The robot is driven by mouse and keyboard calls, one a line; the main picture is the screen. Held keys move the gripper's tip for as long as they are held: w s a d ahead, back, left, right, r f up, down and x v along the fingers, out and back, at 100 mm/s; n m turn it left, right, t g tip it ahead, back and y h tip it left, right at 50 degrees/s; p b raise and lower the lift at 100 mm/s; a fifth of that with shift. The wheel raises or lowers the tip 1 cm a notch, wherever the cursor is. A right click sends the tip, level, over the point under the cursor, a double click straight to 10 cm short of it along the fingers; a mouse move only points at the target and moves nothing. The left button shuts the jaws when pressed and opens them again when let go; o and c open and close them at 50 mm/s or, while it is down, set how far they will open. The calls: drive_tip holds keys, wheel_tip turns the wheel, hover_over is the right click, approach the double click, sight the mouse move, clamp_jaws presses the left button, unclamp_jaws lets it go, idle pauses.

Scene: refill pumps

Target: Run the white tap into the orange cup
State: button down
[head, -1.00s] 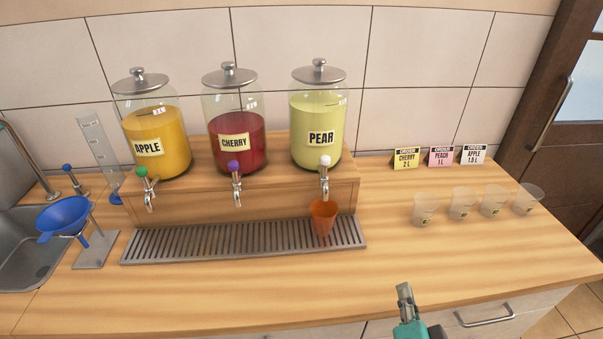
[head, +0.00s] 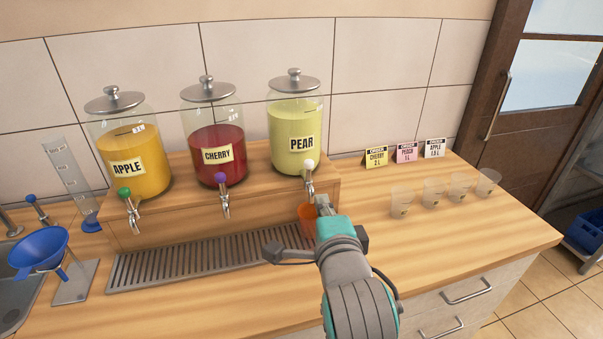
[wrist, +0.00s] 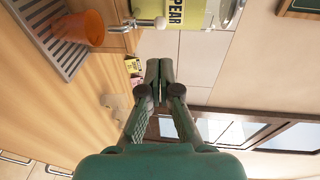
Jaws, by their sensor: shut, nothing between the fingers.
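The white tap (head: 309,175) is on the front of the pear dispenser (head: 295,125), which holds pale green juice. In the wrist view the white knob (wrist: 159,22) shows at the top, with its metal spout pointing left. The orange cup (head: 306,212) stands on the drip tray below that tap, partly hidden by my arm in the head view. It also shows whole in the wrist view (wrist: 78,28). I cannot see inside it. My gripper (wrist: 160,64) is shut and empty. In the head view it is just right of the tap and cup, apart from the knob in the wrist view.
The apple (head: 133,160) and cherry (head: 217,140) dispensers stand to the left. The slotted drip tray (head: 190,258) runs below. Several clear cups (head: 433,192) and order cards (head: 406,152) are on the right. A blue funnel (head: 40,248) on a stand is at far left.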

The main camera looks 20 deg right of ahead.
sight(309, 163)
drive_tip(key=shift+w, duration=0.1)
drive_tip(key=x, duration=1.3)
drive_tip(key=shift+w+d, duration=0.1)
drive_tip(key=shift+w, duration=0.25)
drive_tip(key=shift+w+r+g, duration=0.2)
drive_tip(key=shift+w+g, duration=0.1)
drive_tip(key=shift+g, duration=0.4)
drive_tip(key=shift+w+r+g, duration=0.25)
drive_tip(key=shift+w+g, duration=0.1)
drive_tip(key=shift+g, duration=0.25)
drive_tip(key=shift+w+r, duration=0.1)
drive_tip(key=shift+w, duration=0.55)
idle(4.3)
